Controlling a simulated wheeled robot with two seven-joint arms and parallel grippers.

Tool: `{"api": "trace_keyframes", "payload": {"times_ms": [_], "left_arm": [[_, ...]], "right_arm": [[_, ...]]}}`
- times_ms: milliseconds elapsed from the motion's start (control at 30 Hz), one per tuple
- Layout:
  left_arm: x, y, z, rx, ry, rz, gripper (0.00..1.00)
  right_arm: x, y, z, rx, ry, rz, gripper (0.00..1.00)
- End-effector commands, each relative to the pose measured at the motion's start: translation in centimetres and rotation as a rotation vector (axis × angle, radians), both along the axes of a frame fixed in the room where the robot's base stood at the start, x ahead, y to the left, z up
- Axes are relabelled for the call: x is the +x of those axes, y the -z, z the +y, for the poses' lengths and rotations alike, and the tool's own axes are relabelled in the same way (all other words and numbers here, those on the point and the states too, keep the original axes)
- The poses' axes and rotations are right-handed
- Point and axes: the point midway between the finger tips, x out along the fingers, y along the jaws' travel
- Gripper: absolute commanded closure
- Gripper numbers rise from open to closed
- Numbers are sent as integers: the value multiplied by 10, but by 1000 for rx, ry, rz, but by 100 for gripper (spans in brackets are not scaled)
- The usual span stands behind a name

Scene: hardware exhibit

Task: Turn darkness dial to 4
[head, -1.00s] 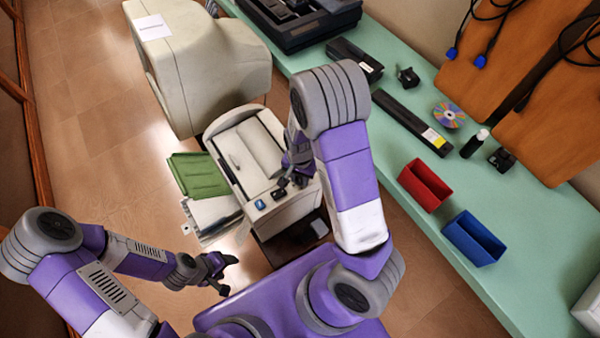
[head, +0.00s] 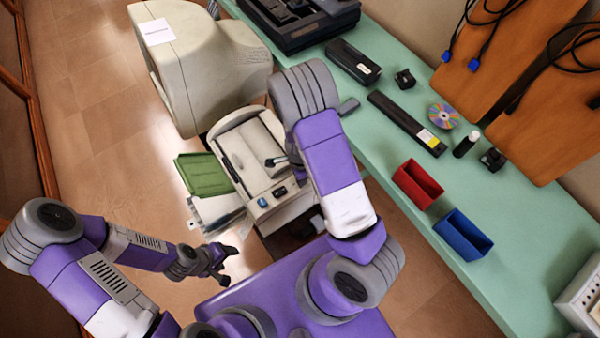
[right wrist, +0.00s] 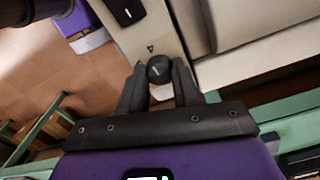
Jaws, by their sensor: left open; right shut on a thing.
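The black round darkness dial (right wrist: 159,70) sits on the pale control strip of the beige copier-like machine (head: 229,142). A short pale line shows on the dial, and a small dark triangle is printed beside it. I cannot read any numbers. In the right wrist view my right gripper (right wrist: 159,78) is shut on the dial, one finger on each side. My left gripper (head: 222,264) is open and empty, below and left of the machine, above the floor.
Beside the dial are a black switch panel (head: 279,192) and a blue display (head: 262,202). A green tray (head: 202,174) juts out left of the machine. A big beige monitor (head: 190,70) stands behind. The teal bench (head: 400,155) holds red (head: 417,184) and blue (head: 462,233) bins.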

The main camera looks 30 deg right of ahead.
Motion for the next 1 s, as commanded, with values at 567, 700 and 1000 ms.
{"api": "trace_keyframes", "payload": {"times_ms": [567, 700, 1000], "left_arm": [[0, -10, 0, 0, 0, 0, 40], [0, -10, 0, 0, 0, 0, 40], [0, -10, 0, 0, 0, 0, 40]], "right_arm": [[1, 0, 0, 0, 153, -1, 99], [1, 0, 0, 0, 154, -1, 99], [0, 0, 0, 0, 152, -1, 49]]}}
